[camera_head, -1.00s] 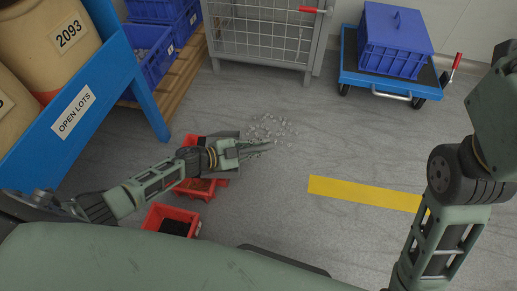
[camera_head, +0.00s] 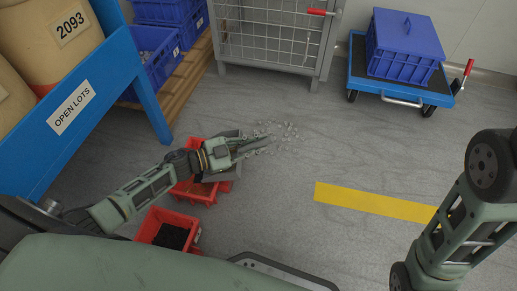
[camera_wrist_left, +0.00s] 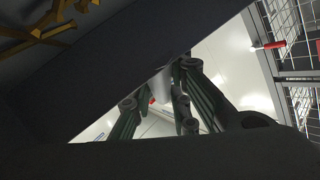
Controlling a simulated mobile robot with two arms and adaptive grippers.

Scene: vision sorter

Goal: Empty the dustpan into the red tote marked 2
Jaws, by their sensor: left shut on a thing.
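My left gripper (camera_head: 262,146) is above the red tote (camera_head: 201,194), with its fingers reaching past the tote toward grey scraps on the floor. It is shut on the grey dustpan (camera_head: 228,134), which is mostly hidden under the gripper and shows as grey edges over the tote. Large dark surfaces, likely the dustpan (camera_wrist_left: 150,60), fill much of the left wrist view around the gripper fingers (camera_wrist_left: 165,100). A second red tote (camera_head: 150,226) with dark contents stands nearer me. I cannot read a number on either tote. My right gripper is out of view.
Grey scraps (camera_head: 285,132) lie on the floor right of the left gripper. A blue rack (camera_head: 135,60) stands left, with blue crates (camera_head: 158,65) behind it. A wire cage (camera_head: 275,45) and a blue cart (camera_head: 400,88) stand at the back. Floor around the yellow stripe (camera_head: 370,203) is clear.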

